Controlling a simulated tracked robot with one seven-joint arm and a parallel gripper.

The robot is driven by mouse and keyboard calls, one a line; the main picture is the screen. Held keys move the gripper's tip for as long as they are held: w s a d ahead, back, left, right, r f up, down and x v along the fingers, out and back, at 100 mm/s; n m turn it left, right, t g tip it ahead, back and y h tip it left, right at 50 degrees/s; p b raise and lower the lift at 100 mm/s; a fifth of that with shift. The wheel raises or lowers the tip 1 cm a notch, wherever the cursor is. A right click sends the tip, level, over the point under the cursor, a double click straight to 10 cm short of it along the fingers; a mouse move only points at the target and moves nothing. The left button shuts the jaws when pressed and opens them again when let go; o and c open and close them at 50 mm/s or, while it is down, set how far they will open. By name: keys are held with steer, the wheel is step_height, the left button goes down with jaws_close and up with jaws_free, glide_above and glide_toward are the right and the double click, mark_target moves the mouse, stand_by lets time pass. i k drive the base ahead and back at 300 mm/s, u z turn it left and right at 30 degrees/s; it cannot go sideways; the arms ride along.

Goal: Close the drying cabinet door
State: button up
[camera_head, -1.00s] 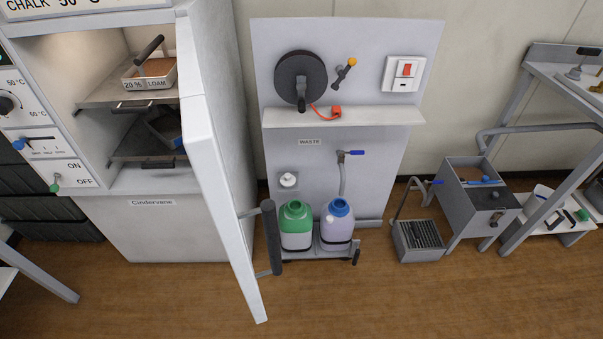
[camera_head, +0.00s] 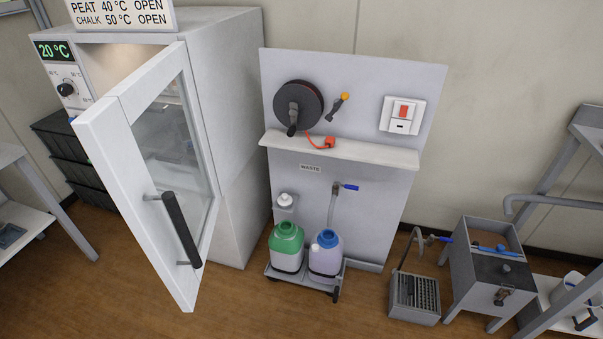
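The drying cabinet (camera_head: 232,100) stands at the left, a tall pale grey box. Its door (camera_head: 112,147) is white-framed with a glass window, and it stands partly open, swung out toward me. A dark vertical bar handle (camera_head: 181,229) is on the door's outer face. The lit top of the cabinet's opening shows above the door; the door hides most of the inside and the lower controls. A green display on the cabinet reads 20 °C (camera_head: 53,51). My gripper is not in view.
A grey waste panel (camera_head: 390,170) with a reel stands right of the cabinet. A low trolley (camera_head: 305,280) with a green and a purple-white container stands before it. A grey bin (camera_head: 486,265) and grate box (camera_head: 414,299) are further right. Floor before the door is clear.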

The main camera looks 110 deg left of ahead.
mark_target(103, 130)
steer(key=i, duration=1)
steer(key=u, duration=4.8)
steer(key=i, duration=1.1)
